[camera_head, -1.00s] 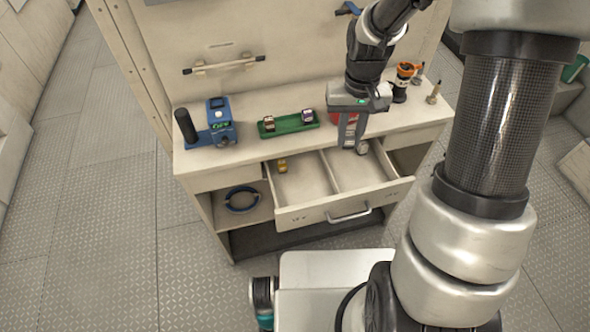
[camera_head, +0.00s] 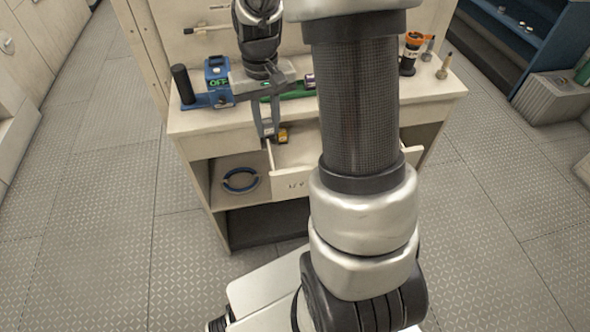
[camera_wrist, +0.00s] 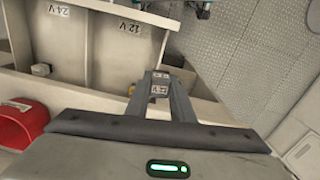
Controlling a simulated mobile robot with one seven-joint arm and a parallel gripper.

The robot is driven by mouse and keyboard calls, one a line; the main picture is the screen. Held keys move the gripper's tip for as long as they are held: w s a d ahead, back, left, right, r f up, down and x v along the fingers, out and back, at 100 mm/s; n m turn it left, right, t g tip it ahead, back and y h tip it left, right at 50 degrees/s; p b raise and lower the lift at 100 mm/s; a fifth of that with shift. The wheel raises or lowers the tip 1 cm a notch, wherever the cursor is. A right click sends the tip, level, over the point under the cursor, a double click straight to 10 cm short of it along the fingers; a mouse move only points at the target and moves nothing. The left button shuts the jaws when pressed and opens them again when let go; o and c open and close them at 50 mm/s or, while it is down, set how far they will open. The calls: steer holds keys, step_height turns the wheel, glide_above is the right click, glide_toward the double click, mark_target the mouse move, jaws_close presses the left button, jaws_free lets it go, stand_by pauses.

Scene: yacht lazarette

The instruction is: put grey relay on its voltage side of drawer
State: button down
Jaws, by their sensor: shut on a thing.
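My gripper (camera_head: 268,130) is shut on a small grey relay with a white label (camera_wrist: 160,88), best seen between the fingers in the wrist view; the label's figure is too small to read surely. The gripper hangs over the left part of the open drawer (camera_head: 294,184). In the wrist view the compartments are marked 12V (camera_wrist: 130,26) and 24V (camera_wrist: 58,10), and my fingers are on the 12V side. A yellow relay (camera_head: 282,135) lies in that compartment beside the fingers. A small grey thing (camera_wrist: 40,70) lies in the 24V compartment. My arm hides the drawer's right part in the head view.
A blue device reading OFF (camera_head: 217,82) stands on the worktop at left. A green tray (camera_head: 296,94) holding a purple relay is partly hidden. A red container (camera_wrist: 18,127) shows in the wrist view. An orange-topped black tool (camera_head: 411,55) stands at right.

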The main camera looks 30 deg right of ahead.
steer(key=shift+m, duration=0.7)
steer(key=d+f+b, duration=0.1)
steer(key=f+b, duration=0.2)
steer(key=f, duration=0.2)
steer(key=d+f+b, duration=0.2)
steer(key=f+b, duration=0.1)
steer(key=f, duration=0.2)
steer(key=d+f+b, duration=0.1)
steer(key=f+b, duration=0.1)
steer(key=f, duration=0.2)
steer(key=shift+s+d+f+b, duration=0.25)
steer(key=shift+s+f+b, duration=0.1)
steer(key=shift+f+b, duration=0.05)
steer(key=shift+f, duration=0.2)
steer(key=c, duration=1.8)
jaws_free()
